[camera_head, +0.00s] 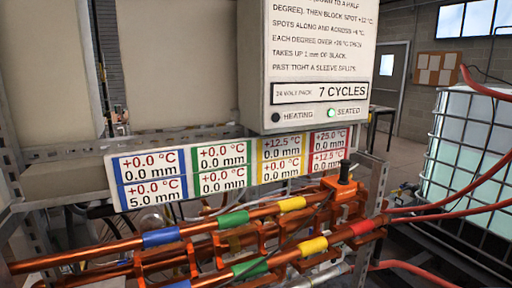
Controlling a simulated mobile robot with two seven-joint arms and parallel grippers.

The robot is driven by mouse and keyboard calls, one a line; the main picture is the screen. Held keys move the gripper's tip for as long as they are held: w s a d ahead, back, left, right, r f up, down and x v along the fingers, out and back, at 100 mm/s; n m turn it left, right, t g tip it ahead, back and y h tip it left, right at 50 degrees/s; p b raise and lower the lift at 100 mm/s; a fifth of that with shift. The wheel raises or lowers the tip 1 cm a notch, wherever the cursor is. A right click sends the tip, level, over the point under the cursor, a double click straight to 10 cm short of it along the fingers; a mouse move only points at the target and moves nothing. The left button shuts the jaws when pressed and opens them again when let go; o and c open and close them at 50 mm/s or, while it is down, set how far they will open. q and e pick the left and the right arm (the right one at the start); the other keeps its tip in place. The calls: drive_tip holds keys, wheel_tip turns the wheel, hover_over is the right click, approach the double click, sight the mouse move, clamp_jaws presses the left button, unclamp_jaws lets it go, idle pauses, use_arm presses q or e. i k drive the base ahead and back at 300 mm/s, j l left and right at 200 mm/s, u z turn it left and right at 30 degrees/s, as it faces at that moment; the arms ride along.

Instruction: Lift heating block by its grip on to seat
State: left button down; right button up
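A block with an upright black grip (345,172) sits at the right end of the upper copper pipe, just below the red readout panel; I take it to be the heating block (341,189). Its underside and exact contact with what is below are hard to make out. On the control box (320,60) the SEATED lamp (332,113) is lit green and the HEATING lamp (276,117) is dark. The display reads 7 CYCLES. I cannot pick out a separate seat with certainty. Neither of my grippers shows in the head view.
Copper pipes (100,249) with blue, green, yellow and red bands cross the foreground on orange brackets. A readout board (249,168) hangs above them. Red hoses (460,213) run right, towards a caged white tank (478,150). Thin cables lie among the pipes.

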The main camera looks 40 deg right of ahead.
sight(345, 187)
drive_tip(key=z, duration=1.9)
